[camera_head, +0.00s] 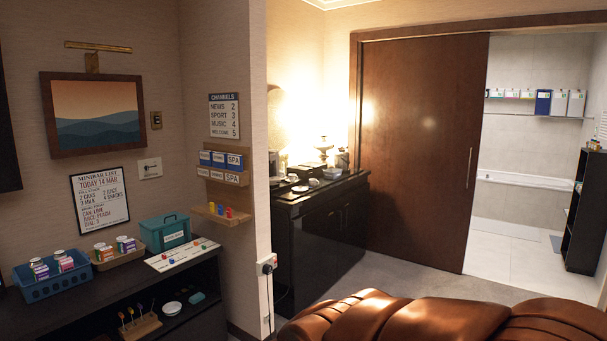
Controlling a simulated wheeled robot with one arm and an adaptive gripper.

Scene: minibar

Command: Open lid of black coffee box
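I cannot pick out the black coffee box for certain. The black cabinet (330,240) stands against the back wall beside a bright lamp. Several small items crowd its top, some of them dark, and they are too small to tell apart. Whether one of them is the coffee box, and whether its lid is shut, I cannot tell. My gripper is not in view.
Brown leather furniture (430,318) fills the bottom right. A dark counter (95,285) at left holds a blue basket (52,284) and a teal box (166,236). A wall corner juts out between counter and cabinet. Grey floor (400,275) lies open before the sliding door (420,150).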

